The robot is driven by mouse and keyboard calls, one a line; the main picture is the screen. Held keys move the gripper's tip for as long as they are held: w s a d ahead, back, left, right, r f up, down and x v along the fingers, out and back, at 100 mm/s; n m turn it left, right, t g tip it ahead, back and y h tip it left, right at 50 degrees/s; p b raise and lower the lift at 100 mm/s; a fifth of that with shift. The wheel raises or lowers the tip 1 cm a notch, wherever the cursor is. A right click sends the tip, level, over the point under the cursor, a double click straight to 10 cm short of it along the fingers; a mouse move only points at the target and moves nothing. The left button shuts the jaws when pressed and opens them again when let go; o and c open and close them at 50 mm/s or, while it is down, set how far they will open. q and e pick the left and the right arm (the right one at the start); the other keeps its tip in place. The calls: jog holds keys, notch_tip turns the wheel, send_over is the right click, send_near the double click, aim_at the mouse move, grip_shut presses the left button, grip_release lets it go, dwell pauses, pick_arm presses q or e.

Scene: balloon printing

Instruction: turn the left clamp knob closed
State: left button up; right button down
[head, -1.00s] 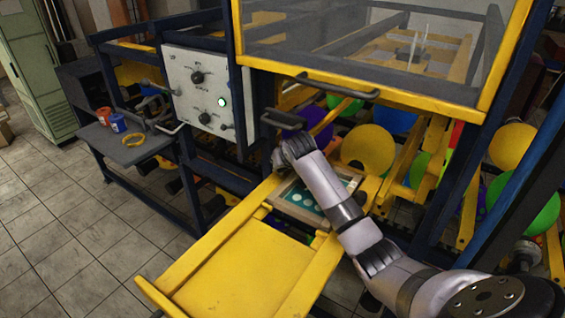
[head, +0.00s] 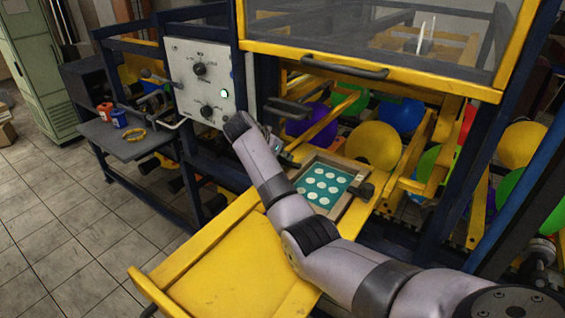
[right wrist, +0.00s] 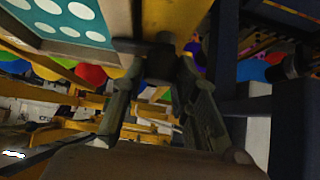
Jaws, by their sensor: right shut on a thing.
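The left clamp knob (right wrist: 160,64) is a dark knob at the top middle of the right wrist view, beside the teal panel's frame. My right gripper (right wrist: 160,76) has a finger on each side of it and is shut on it. In the head view my right gripper (head: 284,152) is at the left side of the wooden print frame, mostly behind my wrist, so the knob is hard to make out there. The teal panel with white dots (head: 324,186) lies in the frame. The right clamp knob (head: 364,190) sits at the frame's right side. My left gripper is not in view.
A yellow tray (head: 240,265) extends in front of the frame. A control box (head: 201,75) with a green light stands to the left. A clear cover with a handle (head: 345,67) hangs above. Balloons (head: 373,146) lie behind. A side shelf (head: 118,140) holds small cups.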

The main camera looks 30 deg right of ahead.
jog(key=shift+f+m+g+b, duration=0.1)
jog(key=shift+m+g+b, duration=0.5)
jog(key=shift+m+b, duration=0.4)
jog(key=c, duration=1.2)
grip_release()
jog(key=shift+w, duration=0.1)
jog(key=shift+c, duration=0.2)
jog(key=shift+a+r, duration=0.1)
jog(key=shift+r, duration=0.1)
jog(key=v, duration=1.1)
jog(key=shift+a, duration=0.45)
